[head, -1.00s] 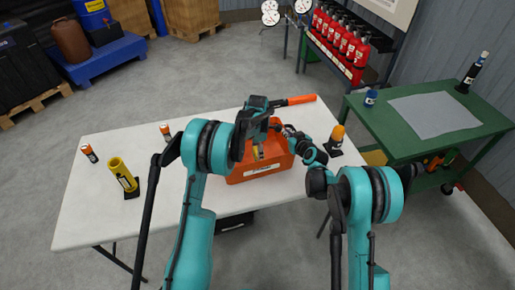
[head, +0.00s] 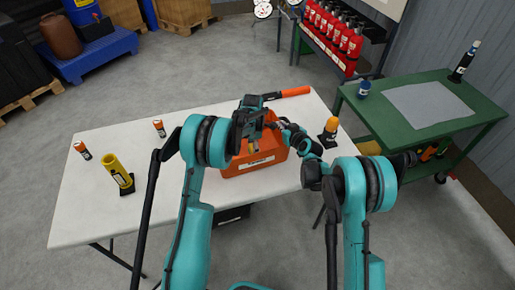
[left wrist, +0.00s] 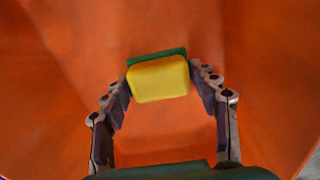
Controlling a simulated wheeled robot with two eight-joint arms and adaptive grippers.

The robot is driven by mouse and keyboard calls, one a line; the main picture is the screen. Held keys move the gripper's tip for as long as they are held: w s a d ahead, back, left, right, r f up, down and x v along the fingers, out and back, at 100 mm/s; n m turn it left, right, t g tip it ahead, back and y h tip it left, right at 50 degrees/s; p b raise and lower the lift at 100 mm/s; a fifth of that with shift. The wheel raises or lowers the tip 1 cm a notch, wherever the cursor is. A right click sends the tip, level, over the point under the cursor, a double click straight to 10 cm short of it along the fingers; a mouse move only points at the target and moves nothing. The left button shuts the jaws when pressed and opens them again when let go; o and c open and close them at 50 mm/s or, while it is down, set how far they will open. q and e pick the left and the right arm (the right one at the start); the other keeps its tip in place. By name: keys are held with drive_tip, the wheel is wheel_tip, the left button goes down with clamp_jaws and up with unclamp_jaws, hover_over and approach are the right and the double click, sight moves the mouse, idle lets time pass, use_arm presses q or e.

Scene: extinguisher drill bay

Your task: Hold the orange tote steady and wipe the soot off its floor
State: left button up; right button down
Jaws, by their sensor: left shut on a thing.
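The orange tote (head: 236,168) stands upright on the white table (head: 90,210), with a white label on its near wall. My left gripper (head: 252,142) reaches down into the tote and is shut on a yellow sponge with a green backing. In the left wrist view the sponge (left wrist: 158,80) sits between the fingertips, with the orange tote floor (left wrist: 165,135) around it. I cannot make out clear soot; only faint darker shading shows. My right gripper (head: 283,125) is at the tote's far right rim; whether its fingers are closed there is too small to tell.
An orange-topped bottle (head: 329,131) stands right of the tote, and an orange-handled tool (head: 292,91) lies behind it. A yellow cylinder (head: 117,172) and two small orange-and-black items stand at left. A green cart (head: 490,108) is close at right.

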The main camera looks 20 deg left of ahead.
use_arm(q)
drive_tip(key=shift+s+a+r, duration=0.1)
drive_tip(key=shift+a+r, duration=0.05)
drive_tip(key=shift+r, duration=3.9)
use_arm(e)
drive_tip(key=c, duration=1.6)
unclamp_jaws()
drive_tip(key=shift+c, duration=0.2)
